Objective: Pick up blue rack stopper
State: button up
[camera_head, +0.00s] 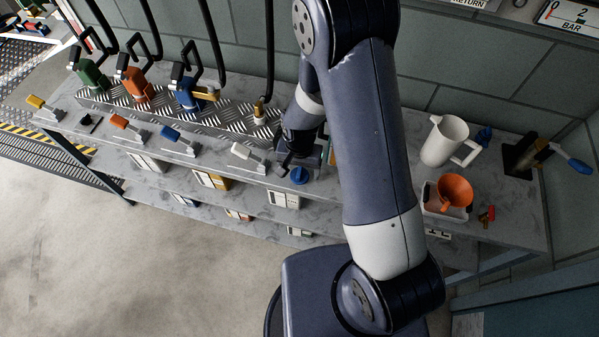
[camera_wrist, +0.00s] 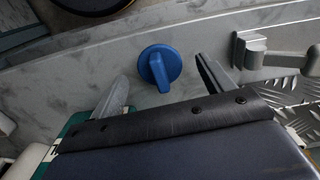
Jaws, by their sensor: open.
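The blue rack stopper (camera_head: 299,175) is a round blue cap with a raised grip bar, on the front part of the grey bench top. In the wrist view the stopper (camera_wrist: 160,62) shows between my two fingers, near the fingertips. My gripper (camera_head: 296,161) is open and empty, pointing down at the bench just behind the stopper in the head view. In the wrist view my gripper (camera_wrist: 162,72) has one finger to each side of the stopper, with gaps between. I cannot tell how high the fingertips are above it.
A white-handled lever (camera_head: 248,156) stands to the left of my gripper. A tread-plate rack (camera_head: 225,119) with coloured nozzles runs behind.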

jog(key=shift+f, duration=0.6)
jog(key=c, duration=1.1)
